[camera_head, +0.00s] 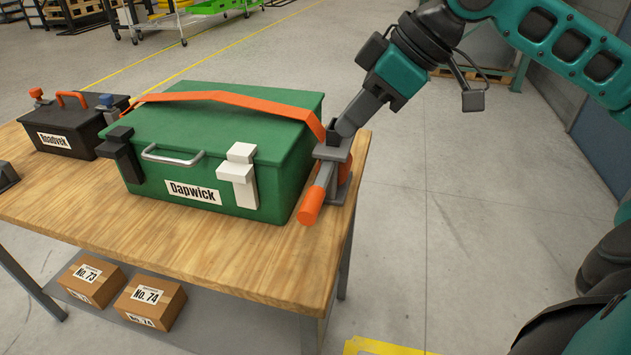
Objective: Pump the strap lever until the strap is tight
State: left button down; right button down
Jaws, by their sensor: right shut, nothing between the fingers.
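An orange strap (222,97) runs over the lid of a green box (270,165) labelled Dapwick and bows up above the lid. Its right end goes down to a grey ratchet (341,182) at the table's right edge. The strap lever, with an orange end (311,206), points down toward the front. My right gripper (340,136) is shut and empty at the top of the ratchet, by the strap's end. It hides part of the ratchet; I cannot tell if they touch. My left gripper is not in view.
A dark box (62,120) labelled Roadvek, with an orange handle, stands left of the green box. The wooden table (200,240) is bare in front. Two cardboard boxes (150,298) sit on the lower shelf. The floor right of the table is clear.

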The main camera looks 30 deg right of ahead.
send_over(318, 202)
jog(key=f, duration=0.8)
jog(key=shift+w+a+f, duration=0.35)
jog(key=shift+w+f, duration=0.05)
jog(key=shift+s+d+f+b, duration=0.15)
jog(key=shift+f+b, duration=0.2)
jog(key=shift+f, duration=0.3)
jog(key=shift+s+d+f+b, duration=0.15)
jog(key=shift+f+b, duration=0.15)
jog(key=shift+f, duration=0.3)
jog(key=shift+s+f, duration=0.1)
jog(key=shift+f, duration=0.4)
